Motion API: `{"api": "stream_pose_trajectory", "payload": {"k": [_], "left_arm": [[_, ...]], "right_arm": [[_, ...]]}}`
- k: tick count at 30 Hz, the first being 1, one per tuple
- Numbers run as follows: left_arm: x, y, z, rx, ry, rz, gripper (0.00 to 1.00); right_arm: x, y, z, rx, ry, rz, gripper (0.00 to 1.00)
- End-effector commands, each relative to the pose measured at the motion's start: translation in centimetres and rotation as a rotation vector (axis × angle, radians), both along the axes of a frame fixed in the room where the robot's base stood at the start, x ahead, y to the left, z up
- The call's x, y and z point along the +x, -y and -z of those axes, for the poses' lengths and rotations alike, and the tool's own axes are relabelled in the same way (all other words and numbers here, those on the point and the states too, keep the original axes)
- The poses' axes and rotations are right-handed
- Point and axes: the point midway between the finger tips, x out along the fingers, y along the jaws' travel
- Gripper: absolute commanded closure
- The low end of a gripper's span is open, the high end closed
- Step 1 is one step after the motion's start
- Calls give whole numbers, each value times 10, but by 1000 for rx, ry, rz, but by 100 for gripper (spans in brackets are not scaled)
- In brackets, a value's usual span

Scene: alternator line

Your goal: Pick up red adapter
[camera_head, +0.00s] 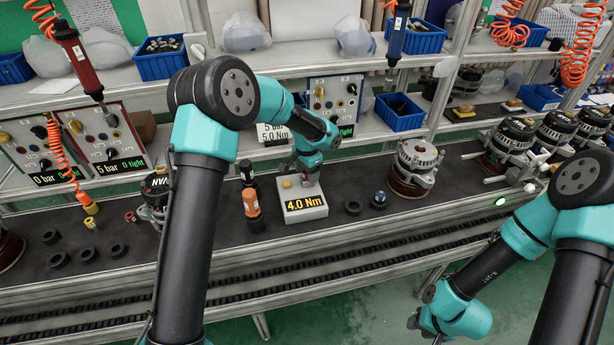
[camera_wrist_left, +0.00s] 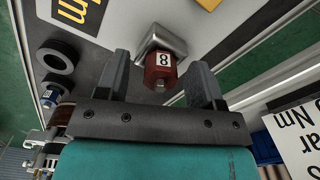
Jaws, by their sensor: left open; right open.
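The red adapter (camera_wrist_left: 160,68), marked with an 8, sits in a silver metal holder (camera_wrist_left: 162,42) in the left wrist view. My left gripper (camera_wrist_left: 162,72) is open, with one finger on each side of the adapter and a visible gap to it. My right gripper (camera_head: 425,326) is open and low at the bottom right, in front of the conveyor, away from the adapter.
An orange-and-black tool (camera_head: 252,208) stands left of the box. Black rings (camera_head: 353,207) lie to its right. An alternator (camera_head: 414,166) stands further right on the dark belt. Red (camera_head: 80,62) and blue (camera_head: 397,35) screwdrivers hang above the line.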

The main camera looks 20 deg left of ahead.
Motion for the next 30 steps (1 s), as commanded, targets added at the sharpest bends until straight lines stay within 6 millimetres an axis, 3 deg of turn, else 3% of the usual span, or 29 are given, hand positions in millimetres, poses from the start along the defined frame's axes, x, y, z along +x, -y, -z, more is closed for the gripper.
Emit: {"api": "stream_pose_trajectory", "payload": {"k": [4, 19, 30], "left_arm": [[0, 0, 0, 0, 0, 0, 40], [0, 0, 0, 0, 0, 0, 88], [0, 0, -4, 0, 1, 0, 88]], "right_arm": [[0, 0, 0, 0, 0, 0, 57], [0, 0, 0, 0, 0, 0, 57], [0, 0, 0, 0, 0, 0, 57]]}}
